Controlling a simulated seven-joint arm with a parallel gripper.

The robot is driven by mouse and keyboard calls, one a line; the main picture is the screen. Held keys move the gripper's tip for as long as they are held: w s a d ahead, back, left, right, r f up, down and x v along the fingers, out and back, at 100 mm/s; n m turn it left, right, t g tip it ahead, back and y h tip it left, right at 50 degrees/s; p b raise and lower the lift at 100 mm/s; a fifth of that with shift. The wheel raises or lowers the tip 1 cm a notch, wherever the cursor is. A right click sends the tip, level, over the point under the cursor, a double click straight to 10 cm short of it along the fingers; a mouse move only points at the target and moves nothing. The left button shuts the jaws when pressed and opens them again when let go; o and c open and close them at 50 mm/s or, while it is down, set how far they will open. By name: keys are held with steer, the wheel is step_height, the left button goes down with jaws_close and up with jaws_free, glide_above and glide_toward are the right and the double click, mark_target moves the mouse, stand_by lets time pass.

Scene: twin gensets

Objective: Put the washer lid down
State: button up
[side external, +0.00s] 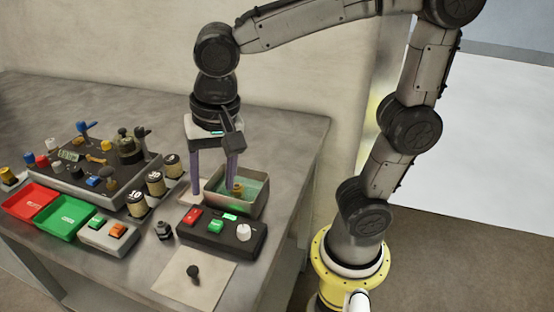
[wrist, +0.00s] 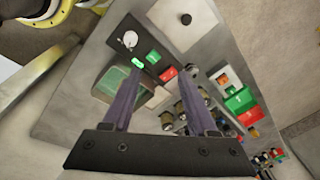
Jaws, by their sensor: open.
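The washer (side external: 246,207) is an open grey box with green inside, on the bench right of centre. A small brass-coloured part (side external: 238,189) shows inside it. In the wrist view the washer (wrist: 104,88) lies left of my fingers, partly hidden by one. I cannot make out a separate lid in either view. My gripper (side external: 213,184) points down with its purple fingers apart, at the washer's left side. One finger overlaps the washer's left rim in the side view; I cannot tell whether it touches. In the wrist view my gripper (wrist: 160,75) is open, with nothing clearly held.
A control box (side external: 222,234) with red and green buttons and a white knob stands in front of the washer. Left are labelled jars (side external: 155,184), a parts tray (side external: 90,180), a red tray (side external: 30,203) and a green tray (side external: 62,217). A pale mat (side external: 215,278) holds a small black part.

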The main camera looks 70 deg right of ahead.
steer(key=s+d+n+t, duration=0.3)
steer(key=s+d+n, duration=0.5)
steer(key=d+n, duration=0.1)
steer(key=shift+s+d+f+n+t, duration=0.35)
steer(key=shift+d+f+n+t, duration=0.05)
steer(key=shift+n, duration=0.1)
